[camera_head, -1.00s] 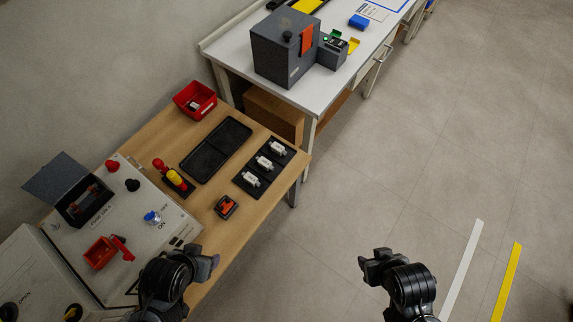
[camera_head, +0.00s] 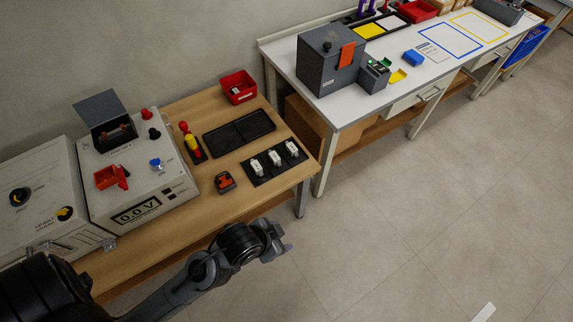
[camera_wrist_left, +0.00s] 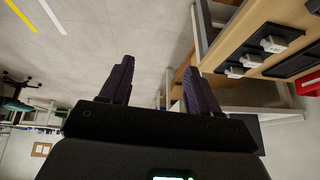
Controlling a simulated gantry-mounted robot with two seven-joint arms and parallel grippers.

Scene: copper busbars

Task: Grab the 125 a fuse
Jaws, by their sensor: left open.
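Three white fuses lie side by side on a black mat (camera_head: 300,168) at the right end of the wooden bench: a left fuse (camera_head: 257,167), a middle fuse (camera_head: 275,158) and a right fuse (camera_head: 292,148). Their ratings are too small to read. They also show in the left wrist view, including the fuse (camera_wrist_left: 273,43) at upper right. My left gripper (camera_head: 284,240) is open and empty, in front of the bench edge and apart from the fuses. Its two fingers (camera_wrist_left: 155,85) show in the wrist view. My right gripper is not in view.
The wooden bench (camera_head: 222,205) also holds an empty black tray (camera_head: 240,133), a red bin (camera_head: 239,88), a red-and-yellow tool (camera_head: 190,142) and an orange-black device (camera_head: 225,182). A test panel (camera_head: 135,180) stands left. A white table (camera_head: 350,112) stands behind. The floor to the right is clear.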

